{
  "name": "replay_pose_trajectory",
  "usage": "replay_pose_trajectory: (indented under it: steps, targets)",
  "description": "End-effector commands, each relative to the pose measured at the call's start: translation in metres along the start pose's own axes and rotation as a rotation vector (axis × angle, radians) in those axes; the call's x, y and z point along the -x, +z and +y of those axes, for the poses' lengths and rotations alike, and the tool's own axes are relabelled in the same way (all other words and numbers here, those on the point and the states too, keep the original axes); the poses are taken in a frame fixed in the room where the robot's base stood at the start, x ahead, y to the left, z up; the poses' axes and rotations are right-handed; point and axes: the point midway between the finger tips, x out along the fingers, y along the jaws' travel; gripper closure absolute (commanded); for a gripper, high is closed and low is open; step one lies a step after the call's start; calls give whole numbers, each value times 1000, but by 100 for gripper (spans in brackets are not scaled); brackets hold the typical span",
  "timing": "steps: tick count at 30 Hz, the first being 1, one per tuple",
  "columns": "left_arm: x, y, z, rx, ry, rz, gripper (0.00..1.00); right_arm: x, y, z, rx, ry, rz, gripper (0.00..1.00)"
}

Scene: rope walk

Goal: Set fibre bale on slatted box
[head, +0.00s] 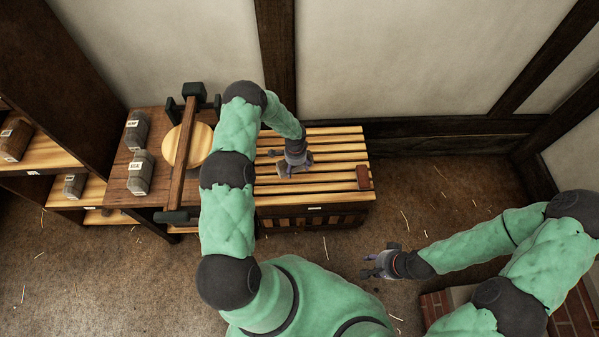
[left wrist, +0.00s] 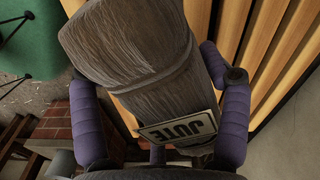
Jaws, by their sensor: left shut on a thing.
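The slatted box (head: 335,147) stands against the wall, with pale wooden slats on top. My left gripper (head: 293,164) is over the middle of its top. In the left wrist view my left gripper (left wrist: 158,100) is shut on a grey-brown fibre bale (left wrist: 130,50) labelled JUTE, with a purple finger on each side. The slats (left wrist: 255,60) show right behind the bale; whether it touches them I cannot tell. In the head view the bale is mostly hidden by the gripper. My right gripper (head: 376,264) is open and empty above the floor.
A reddish-brown block (head: 363,178) lies at the box's right end. Left of the box, a wooden bench (head: 120,190) holds two labelled bales (head: 140,172) and a press-like frame with a round disc (head: 195,147). Shelves stand far left. Brickwork (head: 575,315) is at lower right.

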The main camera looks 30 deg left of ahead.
Motion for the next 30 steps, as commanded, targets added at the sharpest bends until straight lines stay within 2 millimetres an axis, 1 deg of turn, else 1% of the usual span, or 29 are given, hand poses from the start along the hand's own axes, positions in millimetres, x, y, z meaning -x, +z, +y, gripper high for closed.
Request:
replay_pose_trajectory:
  steps: [1,3,8,15,17,23,28,29,30]
  targets:
    - [-9,0,0,1,-1,0,62,-5,0,2,0,0,0,60]
    - [-15,0,-1,2,-1,0,62,-6,0,2,0,0,0,60]
    - [-23,0,-1,2,-2,0,62,-9,0,3,0,0,0,60]
    - [-54,0,0,2,-1,0,62,-20,-1,7,0,0,0,60]
    - [-56,0,-1,2,-2,0,62,-21,-1,7,0,0,0,60]
    - [-54,0,-1,2,-3,1,62,-20,-1,7,0,0,0,60]
    - [-59,0,-1,2,-2,1,62,-24,-1,8,0,0,0,60]
    - [-58,0,0,2,-2,0,18,-24,-1,8,0,0,0,60]
    - [-58,0,0,2,-2,0,7,-23,-1,8,0,0,0,60]
